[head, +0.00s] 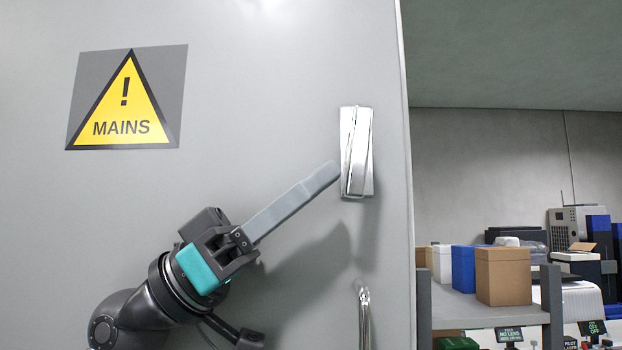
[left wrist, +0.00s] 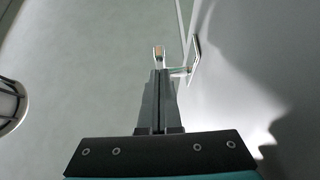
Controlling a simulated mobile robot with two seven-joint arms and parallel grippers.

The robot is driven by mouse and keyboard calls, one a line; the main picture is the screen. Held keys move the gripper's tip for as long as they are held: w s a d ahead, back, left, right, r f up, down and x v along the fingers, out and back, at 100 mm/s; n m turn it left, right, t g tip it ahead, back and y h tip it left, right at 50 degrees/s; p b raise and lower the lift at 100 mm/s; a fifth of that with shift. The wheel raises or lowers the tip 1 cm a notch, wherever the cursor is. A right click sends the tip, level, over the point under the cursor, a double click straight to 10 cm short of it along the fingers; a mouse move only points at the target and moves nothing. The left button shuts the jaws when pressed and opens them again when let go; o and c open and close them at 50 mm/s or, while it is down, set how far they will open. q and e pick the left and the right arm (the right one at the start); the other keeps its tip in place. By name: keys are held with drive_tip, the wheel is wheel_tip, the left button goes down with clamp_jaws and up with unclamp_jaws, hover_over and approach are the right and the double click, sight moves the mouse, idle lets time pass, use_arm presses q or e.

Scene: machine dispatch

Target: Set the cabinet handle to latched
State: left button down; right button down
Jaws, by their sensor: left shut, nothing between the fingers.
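The cabinet handle (head: 360,145) is a shiny metal lever on a pale plate, near the right edge of the grey cabinet door (head: 250,60). The lever hangs close to vertical, tilted slightly from its plate. My left gripper (head: 333,170) is shut and empty, its long grey fingers pointing up and right. In the head view its tips are just left of the handle's lower end. The left wrist view shows the shut fingers (left wrist: 160,78) with shiny metal (left wrist: 194,56) close beside and beyond the tips. I cannot tell whether they touch. My right gripper is out of view.
A second metal fitting (head: 364,315) sits lower on the door. A yellow MAINS warning sign (head: 125,98) is at upper left. Beyond the door's right edge, a shelf holds a brown box (head: 503,276) and a blue box (head: 463,268). The door around the handle is clear.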

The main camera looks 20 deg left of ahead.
use_arm(q)
drive_tip(key=d+f+h+b, duration=0.1)
drive_tip(key=b, duration=0.2)
drive_tip(key=shift+w+d, duration=0.15)
drive_tip(key=shift+d+h+b, duration=0.1)
drive_tip(key=shift+h+b, duration=0.2)
drive_tip(key=shift+b, duration=0.3)
drive_tip(key=shift+r+t, duration=0.1)
drive_tip(key=shift+t, duration=0.2)
